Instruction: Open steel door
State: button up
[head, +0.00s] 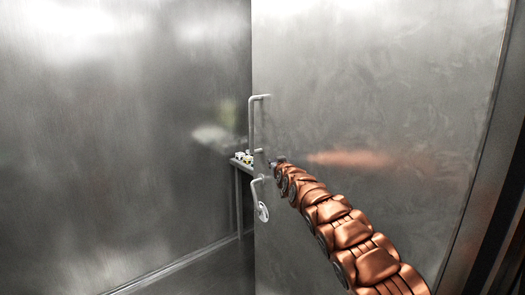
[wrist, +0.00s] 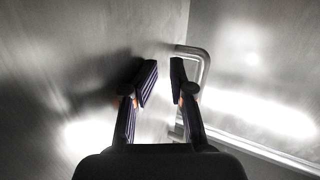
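The steel door (head: 370,110) fills the right of the head view. In the wrist view my gripper (wrist: 163,80) is open with an empty-looking gap. The bar lies right of and partly behind the right finger; contact cannot be told.
A steel wall (head: 110,130) fills the left of the head view. A dark frame (head: 500,190) borders the door at the right. Bare floor (head: 215,270) shows at lower centre.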

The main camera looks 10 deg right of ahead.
jog(key=s+a+r+y+b, duration=0.1)
jog(key=a+r+b, duration=0.1)
jog(key=a, duration=0.4)
jog(key=shift+h, duration=0.4)
jog(key=s+d+b, duration=0.1)
jog(key=b, duration=0.1)
jog(key=s+d+b, duration=0.1)
jog(key=d+b, duration=0.2)
jog(key=b, duration=0.2)
jog(key=shift+s+d+f, duration=0.25)
jog(key=shift+s, duration=0.15)
jog(key=shift+s+a+b, duration=0.15)
jog(key=shift+s+b, duration=0.05)
jog(key=shift+b, duration=0.6)
